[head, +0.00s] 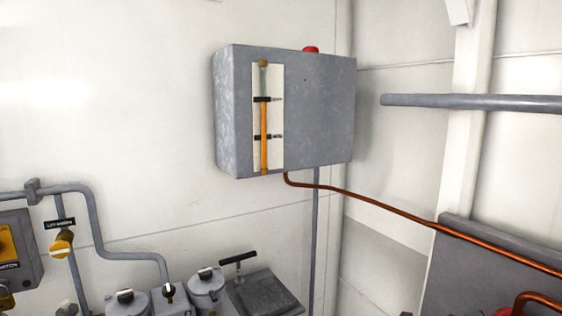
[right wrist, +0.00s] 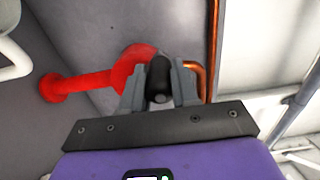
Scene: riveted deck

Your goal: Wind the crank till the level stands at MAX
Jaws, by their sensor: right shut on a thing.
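A grey tank (head: 310,110) on the wall carries a sight gauge (head: 275,150) with a glass tube. Orange liquid (head: 264,150) fills the tube from the bottom to about the upper black mark (head: 263,99). A lower black mark (head: 265,136) sits beneath it. The mark labels are too small to read for sure. In the right wrist view, my right gripper (right wrist: 160,88) is shut on the black handle (right wrist: 160,70) of the red crank (right wrist: 95,82). A bit of red shows at the bottom right of the head view. My left gripper is not in view.
A copper pipe (head: 375,201) runs from under the tank to a grey panel (head: 480,260) at the lower right. Grey canisters (head: 205,287) and a yellow valve knob (head: 62,245) stand at the lower left. A grey rail (head: 470,102) is at the right.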

